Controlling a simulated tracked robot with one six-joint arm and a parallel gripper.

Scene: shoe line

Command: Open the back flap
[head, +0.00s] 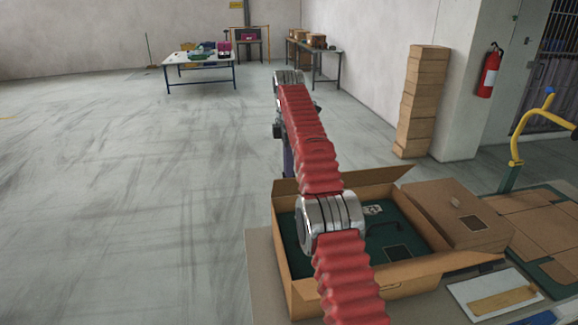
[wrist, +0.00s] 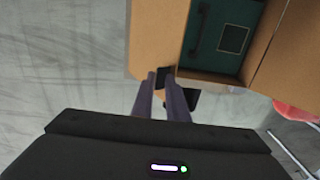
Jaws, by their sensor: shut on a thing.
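An open cardboard box (head: 415,272) stands on the table at the lower right, with a dark green inside (head: 410,238). Its back flap (head: 368,182) stands raised along the far edge, partly hidden behind my arm. My gripper (wrist: 163,82) is shut at a brown cardboard edge in the wrist view, apparently the back flap. The exact contact is hard to make out. In the head view my red-sleeved arm hides most of the gripper; only a dark part shows above the box's far left corner. The wrist view also shows the green inside (wrist: 212,50) with a pale-edged square patch.
A closed brown carton (head: 455,205) lies right of the box, with flat cardboard (head: 545,230) beyond it. A white tray (head: 490,293) lies at the front right. A tall stack of cartons (head: 424,100) stands behind. The floor to the left is clear.

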